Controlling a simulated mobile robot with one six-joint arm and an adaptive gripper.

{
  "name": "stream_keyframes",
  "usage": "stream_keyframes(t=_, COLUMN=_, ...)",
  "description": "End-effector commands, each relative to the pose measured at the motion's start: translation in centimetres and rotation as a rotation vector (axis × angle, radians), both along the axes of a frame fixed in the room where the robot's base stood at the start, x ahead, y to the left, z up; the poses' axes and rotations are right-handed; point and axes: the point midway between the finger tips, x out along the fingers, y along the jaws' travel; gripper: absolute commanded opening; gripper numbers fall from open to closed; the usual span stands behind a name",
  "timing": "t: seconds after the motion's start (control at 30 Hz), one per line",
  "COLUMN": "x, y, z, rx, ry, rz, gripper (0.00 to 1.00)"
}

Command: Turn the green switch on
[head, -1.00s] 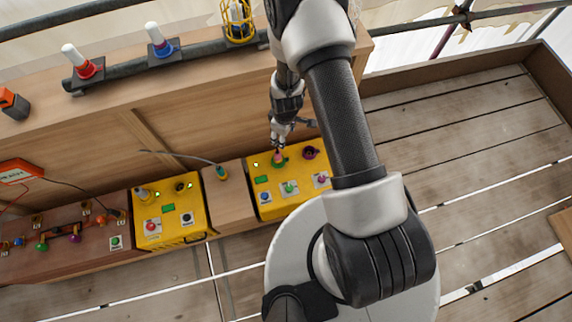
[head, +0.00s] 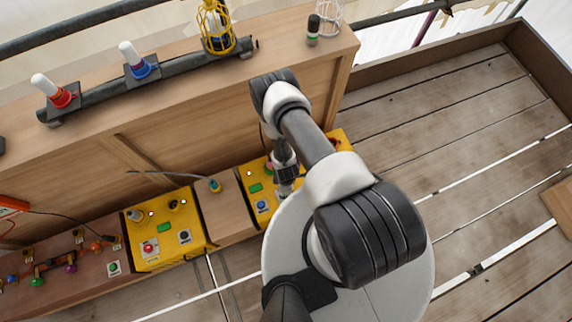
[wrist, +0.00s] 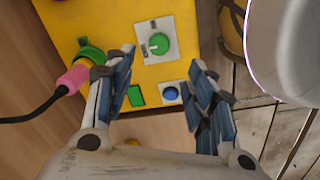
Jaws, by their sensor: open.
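The green switch (wrist: 159,44) is a round knob on a white plate on the yellow box (wrist: 110,20). A pale mark shows on its face. My gripper (wrist: 154,72) is open and empty, its fingers apart to the left and right, with the knob showing just beyond the gap between the tips. I cannot tell how high the tips are above the box. In the head view my gripper (head: 286,190) is over the right yellow box (head: 246,180), and my arm hides the green switch there.
A blue button (wrist: 171,94) and a green label (wrist: 136,95) lie between the fingers. A green plug with a pink connector (wrist: 73,78) and black cable is close to the left finger. Another yellow box (head: 165,255) stands to the left. Open plank floor (head: 460,150) lies right.

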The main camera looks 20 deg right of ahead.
Motion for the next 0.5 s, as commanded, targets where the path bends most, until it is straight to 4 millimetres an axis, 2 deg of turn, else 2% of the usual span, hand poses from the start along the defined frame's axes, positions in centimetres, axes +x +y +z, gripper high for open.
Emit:
stream_keyframes(t=0.03, x=0.0, y=0.0, z=-1.7, rx=0.000, ry=0.000, rz=-0.001, gripper=0.50)
stream_keyframes(t=0.2, x=0.1, y=-0.1, z=-5.4, rx=0.000, ry=0.000, rz=-0.002, gripper=0.50)
stream_keyframes(t=0.4, x=0.3, y=-0.2, z=-9.2, rx=0.000, ry=0.000, rz=-0.003, gripper=0.50)
stream_keyframes(t=0.5, x=0.4, y=-0.2, z=-10.5, rx=0.001, ry=0.001, rz=-0.002, gripper=0.50)
